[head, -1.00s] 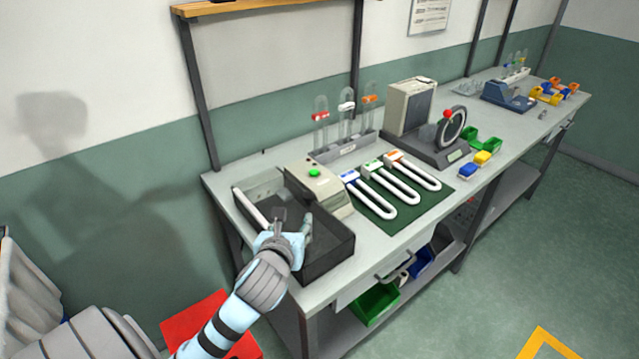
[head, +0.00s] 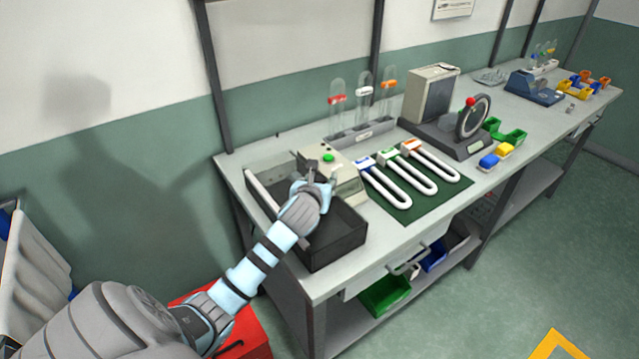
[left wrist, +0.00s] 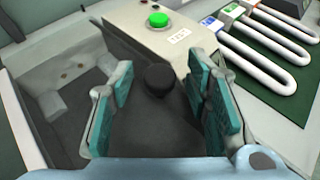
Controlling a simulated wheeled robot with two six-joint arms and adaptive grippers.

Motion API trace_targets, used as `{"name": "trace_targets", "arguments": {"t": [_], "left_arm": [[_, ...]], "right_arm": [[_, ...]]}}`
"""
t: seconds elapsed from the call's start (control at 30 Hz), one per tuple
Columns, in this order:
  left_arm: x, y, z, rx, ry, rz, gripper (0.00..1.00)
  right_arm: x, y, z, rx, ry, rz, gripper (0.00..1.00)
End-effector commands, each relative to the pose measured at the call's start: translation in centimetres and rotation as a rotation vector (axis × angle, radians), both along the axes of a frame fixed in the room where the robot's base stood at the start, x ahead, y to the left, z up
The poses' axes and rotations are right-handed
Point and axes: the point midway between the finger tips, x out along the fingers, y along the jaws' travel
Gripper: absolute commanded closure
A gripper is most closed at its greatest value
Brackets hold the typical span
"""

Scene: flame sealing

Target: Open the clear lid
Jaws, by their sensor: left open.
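A smoky see-through box (head: 335,245) stands at the near left end of the bench, against a beige machine (head: 347,172) with a green button. The clear lid is hard to tell from the box walls. A dark panel (left wrist: 145,128) with a round black knob (left wrist: 159,78) shows in the left wrist view. My left gripper (head: 318,170) is above the box, next to the machine. In the left wrist view its fingers (left wrist: 160,92) are open, one on each side of the knob, with visible gaps. My right gripper is not in view.
U-shaped white tubes (head: 418,171) lie on a green mat (head: 408,210) right of the machine. A rack (head: 362,132) with capped tubes stands behind. A balance-like device (head: 462,130) and small coloured bins are farther right. A red box (head: 250,338) is below, by my arm.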

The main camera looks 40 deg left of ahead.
Motion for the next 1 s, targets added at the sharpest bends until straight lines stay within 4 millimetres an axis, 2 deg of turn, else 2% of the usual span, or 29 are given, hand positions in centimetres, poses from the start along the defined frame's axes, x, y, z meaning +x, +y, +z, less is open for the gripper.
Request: {"name": "trace_targets", "arguments": {"t": [0.13,0.4,0.77,1.0], "left_arm": [[0.0,0.0,0.0,0.0,0.0,0.0,0.58],[0.0,0.0,0.0,0.0,0.001,0.0,1.0],[0.0,-0.2,0.2,-0.004,-0.01,-0.002,1.0],[0.4,-1.0,1.2,-0.03,-0.085,-0.02,1.0]], "right_arm": [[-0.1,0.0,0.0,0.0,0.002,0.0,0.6],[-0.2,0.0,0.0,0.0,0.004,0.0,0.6],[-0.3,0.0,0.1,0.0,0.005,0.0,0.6],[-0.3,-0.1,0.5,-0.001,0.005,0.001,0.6]]}}
